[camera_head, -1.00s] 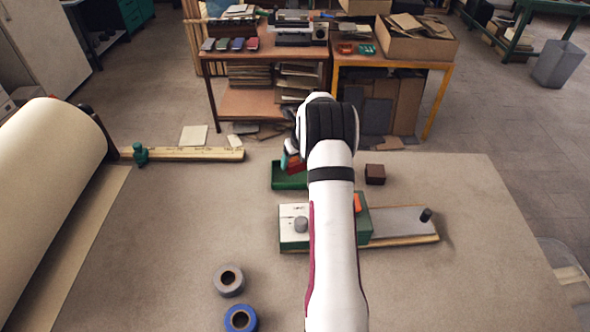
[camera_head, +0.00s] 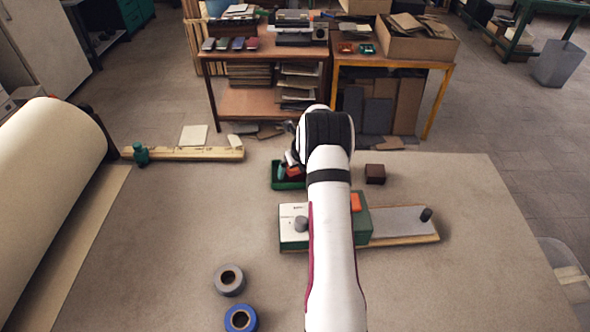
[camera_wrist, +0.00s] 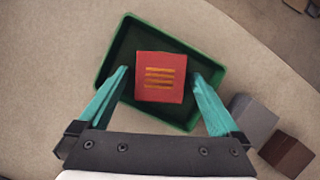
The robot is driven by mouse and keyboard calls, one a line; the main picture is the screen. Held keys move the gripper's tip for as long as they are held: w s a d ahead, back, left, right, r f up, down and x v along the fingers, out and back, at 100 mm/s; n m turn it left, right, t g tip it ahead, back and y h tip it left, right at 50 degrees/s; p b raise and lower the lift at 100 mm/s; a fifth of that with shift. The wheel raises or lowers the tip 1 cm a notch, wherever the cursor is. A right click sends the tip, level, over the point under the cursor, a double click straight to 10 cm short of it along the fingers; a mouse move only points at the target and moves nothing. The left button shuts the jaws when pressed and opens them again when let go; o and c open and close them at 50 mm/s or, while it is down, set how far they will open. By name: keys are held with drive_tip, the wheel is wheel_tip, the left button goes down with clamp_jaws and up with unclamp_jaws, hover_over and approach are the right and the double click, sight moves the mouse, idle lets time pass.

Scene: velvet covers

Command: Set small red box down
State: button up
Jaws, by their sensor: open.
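The small red box (camera_wrist: 160,78), with several yellow bars on its top, lies inside a green tray (camera_wrist: 112,58) in the wrist view. My gripper (camera_wrist: 160,73) is open, with one teal finger on each side of the box. Gaps show between the fingers and the box. In the head view the tray (camera_head: 290,185) sits at the back of the table, left of my arm. A bit of red (camera_head: 293,172) shows in it. My wrist hides most of the gripper there.
A grey block (camera_wrist: 252,118) and a brown block (camera_wrist: 287,155) stand beside the tray. A green-and-white device (camera_head: 292,224) on a board is in front of it. Two tape rolls (camera_head: 230,280) lie front left. A large roll (camera_head: 45,195) fills the left edge.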

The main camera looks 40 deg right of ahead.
drive_tip(key=v, duration=1.2)
drive_tip(key=s+a+r+n+y, duration=0.1)
drive_tip(key=a+r+n, duration=0.25)
drive_tip(key=a, duration=0.35)
drive_tip(key=s+a+r+n+g, duration=0.1)
drive_tip(key=a+r+n, duration=0.1)
drive_tip(key=a+n, duration=0.35)
drive_tip(key=s+a+r+n+y, duration=0.1)
drive_tip(key=a+r+n, duration=0.25)
drive_tip(key=a, duration=0.45)
drive_tip(key=s+a+n+g, duration=0.1)
drive_tip(key=s+a+n, duration=0.8)
drive_tip(key=s+n, duration=0.2)
drive_tip(key=s+a+n+g+y, duration=0.1)
drive_tip(key=s+a+n+g, duration=0.1)
drive_tip(key=s+a+n, duration=0.7)
drive_tip(key=s+n, duration=0.1)
drive_tip(key=s, duration=0.3)
drive_tip(key=shift+r+n+g, duration=0.3)
drive_tip(key=shift+r+n, duration=0.05)
drive_tip(key=shift+r, duration=0.05)
